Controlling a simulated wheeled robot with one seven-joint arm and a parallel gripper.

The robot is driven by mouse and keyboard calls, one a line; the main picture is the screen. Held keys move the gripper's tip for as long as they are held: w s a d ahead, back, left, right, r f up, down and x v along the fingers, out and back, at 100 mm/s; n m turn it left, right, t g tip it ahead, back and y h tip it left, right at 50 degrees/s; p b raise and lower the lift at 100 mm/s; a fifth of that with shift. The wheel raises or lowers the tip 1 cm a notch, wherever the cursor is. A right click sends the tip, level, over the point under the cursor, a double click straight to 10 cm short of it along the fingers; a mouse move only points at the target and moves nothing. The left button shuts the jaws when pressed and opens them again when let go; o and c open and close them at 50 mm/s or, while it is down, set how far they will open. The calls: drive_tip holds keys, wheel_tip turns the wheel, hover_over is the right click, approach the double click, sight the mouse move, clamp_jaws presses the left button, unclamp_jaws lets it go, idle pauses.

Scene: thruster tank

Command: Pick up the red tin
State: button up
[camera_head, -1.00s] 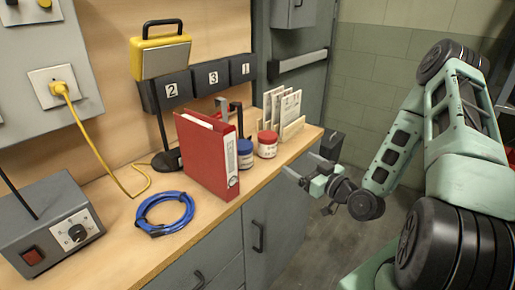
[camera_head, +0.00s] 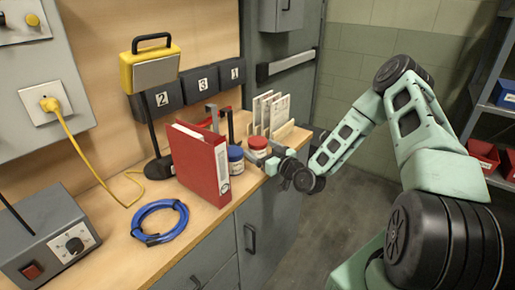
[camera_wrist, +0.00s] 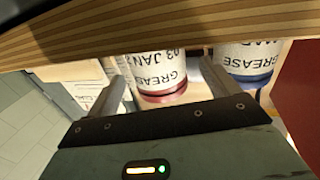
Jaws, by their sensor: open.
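The red tin (camera_head: 258,147) stands upright near the front edge of the workbench, with a red lid and a white label. In the wrist view the red tin (camera_wrist: 163,72) shows upside down, with "GREASE" on its label. My gripper (camera_head: 272,164) is at the bench edge, right up by the red tin. In the wrist view the open fingers of my gripper (camera_wrist: 164,62) lie to either side of the red tin. I cannot tell how deep it sits between them. A similar blue tin (camera_wrist: 245,65) stands close beside one finger; the blue tin is also in the head view (camera_head: 235,160).
A red binder (camera_head: 203,165) stands left of the tins. A wooden rack with papers (camera_head: 275,115) is behind them. A blue cable coil (camera_head: 160,222) and a yellow-headed lamp (camera_head: 150,70) are further left. The floor (camera_head: 330,235) right of the bench is clear.

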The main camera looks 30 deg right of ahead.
drive_tip(key=shift+w+a, duration=0.1)
drive_tip(key=shift+w, duration=1.45)
drive_tip(key=c, duration=1.1)
drive_tip(key=shift+c, duration=0.5)
